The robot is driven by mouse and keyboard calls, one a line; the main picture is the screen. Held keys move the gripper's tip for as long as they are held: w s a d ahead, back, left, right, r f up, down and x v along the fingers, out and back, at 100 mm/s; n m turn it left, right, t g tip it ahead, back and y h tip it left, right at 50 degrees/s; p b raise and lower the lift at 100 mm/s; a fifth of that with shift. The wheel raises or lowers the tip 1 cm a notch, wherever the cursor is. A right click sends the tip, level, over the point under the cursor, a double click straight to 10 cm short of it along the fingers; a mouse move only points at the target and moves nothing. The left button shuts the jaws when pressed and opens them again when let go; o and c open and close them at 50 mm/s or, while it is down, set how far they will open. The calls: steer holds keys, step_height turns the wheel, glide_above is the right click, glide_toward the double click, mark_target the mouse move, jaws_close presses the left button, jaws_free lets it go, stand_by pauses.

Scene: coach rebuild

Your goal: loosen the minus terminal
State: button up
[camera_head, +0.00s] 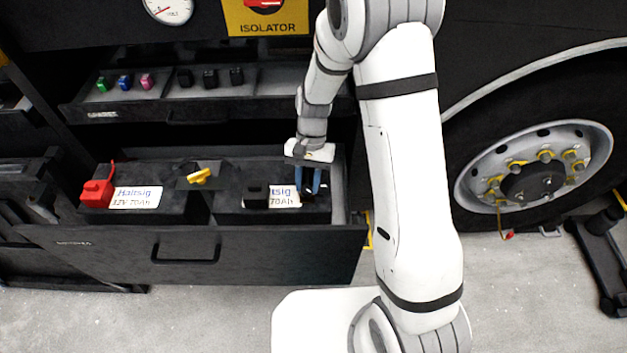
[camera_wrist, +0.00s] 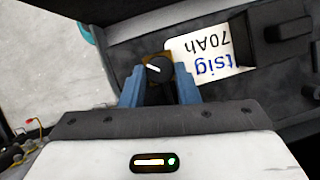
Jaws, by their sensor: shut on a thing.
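The minus terminal shows in the wrist view as a round black knob (camera_wrist: 158,69) with a white pointer line, on a small brownish base. My gripper (camera_wrist: 158,84) has its two blue fingers on either side of this knob and is shut on it. In the head view my gripper (camera_head: 307,186) points down at the right end of the right battery (camera_head: 230,208). The fingers and arm hide most of the knob there. The battery's white label (camera_wrist: 210,50) lies beside the knob in the wrist view.
The batteries sit in an open black drawer (camera_head: 110,244). The left battery carries a red terminal cover (camera_head: 97,186), and a yellow part (camera_head: 200,176) sits between the batteries. A shelf with small coloured pieces (camera_head: 125,82) is above. A wheel (camera_head: 530,178) stands at right.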

steer(key=shift+w+a+n+h, duration=0.15)
steer(key=shift+n+h, duration=0.55)
steer(key=shift+n, duration=0.9)
steer(key=shift+a+n, duration=0.1)
steer(key=shift+n, duration=0.3)
steer(key=shift+n+h, duration=0.8)
steer(key=shift+n, duration=0.7)
stand_by(0.8)
steer(key=o, duration=1)
steer(key=shift+v, duration=3.85)
steer(key=shift+r, duration=0.1)
